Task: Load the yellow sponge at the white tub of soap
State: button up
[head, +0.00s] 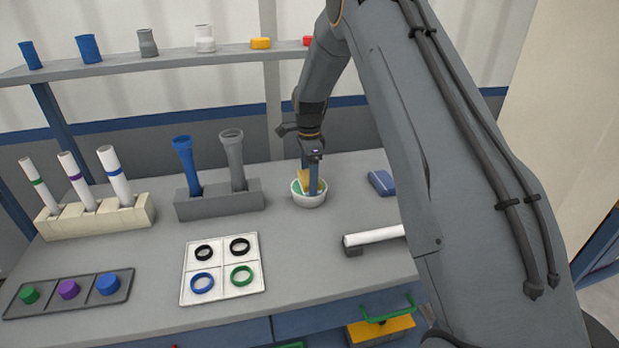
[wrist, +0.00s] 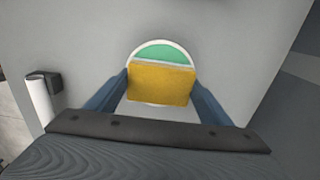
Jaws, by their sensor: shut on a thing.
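The yellow sponge (wrist: 160,84) is between the two blue fingers of my gripper (wrist: 158,92) in the wrist view. In the head view my gripper (head: 312,180) points down at the white tub (head: 308,201), with the sponge (head: 304,176) at its fingers. The tub holds green soap (wrist: 166,52), and its white rim (wrist: 134,48) shows beyond the sponge in the wrist view. The sponge covers much of the tub there. Whether the sponge touches the soap I cannot tell.
A grey holder (head: 220,201) with a blue and a grey funnel-topped tube stands left of the tub. A blue block (head: 382,183) lies right of it. A white pipe (head: 374,236) lies on a support in front. A ring tray (head: 222,268) lies front left.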

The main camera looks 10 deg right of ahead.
jog(key=shift+r+p, duration=1.5)
jog(key=shift+r, duration=1.95)
